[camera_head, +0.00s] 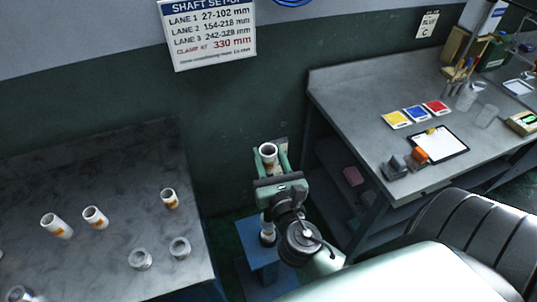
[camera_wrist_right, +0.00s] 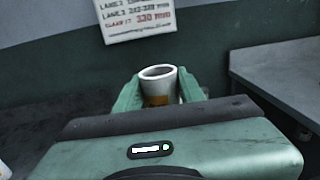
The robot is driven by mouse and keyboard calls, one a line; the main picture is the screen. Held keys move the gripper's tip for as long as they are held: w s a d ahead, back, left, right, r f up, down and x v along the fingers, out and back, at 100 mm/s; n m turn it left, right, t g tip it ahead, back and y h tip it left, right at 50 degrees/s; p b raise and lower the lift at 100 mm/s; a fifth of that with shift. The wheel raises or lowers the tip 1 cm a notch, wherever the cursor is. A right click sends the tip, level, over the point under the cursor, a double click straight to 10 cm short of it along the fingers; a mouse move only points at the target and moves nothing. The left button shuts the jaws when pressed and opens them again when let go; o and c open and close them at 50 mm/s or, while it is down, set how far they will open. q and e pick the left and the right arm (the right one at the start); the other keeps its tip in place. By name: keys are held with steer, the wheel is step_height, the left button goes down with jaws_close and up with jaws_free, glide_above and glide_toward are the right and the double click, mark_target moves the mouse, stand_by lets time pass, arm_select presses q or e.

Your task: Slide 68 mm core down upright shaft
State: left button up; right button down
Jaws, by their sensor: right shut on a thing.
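My right gripper (camera_head: 269,160), with green fingers, is shut on a white core (camera_head: 268,149) with an orange-brown label. The core is upright with its dark open top facing up. In the right wrist view the same core (camera_wrist_right: 158,73) stands between the two fingers. Below the gripper, another white piece with an orange band (camera_head: 266,222) shows above a blue stand (camera_head: 262,254). The gripper and wrist hide the space between the held core and this piece. I cannot tell whether the held core is around the shaft. My left gripper is not in view.
A dark grey table (camera_head: 100,180) at left holds several white labelled cores and grey rings. A grey bench (camera_head: 350,95) at right bears coloured cards, a clipboard (camera_head: 438,145) and jars. A set-up sign (camera_head: 207,33) hangs on the wall.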

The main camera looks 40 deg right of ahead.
mark_target(268, 172)
step_height(268, 172, down, 2)
steer(key=shift+b, duration=0.85)
steer(key=shift+f+b, duration=1.75)
steer(key=shift+f, duration=0.55)
steer(key=shift+r, duration=0.1)
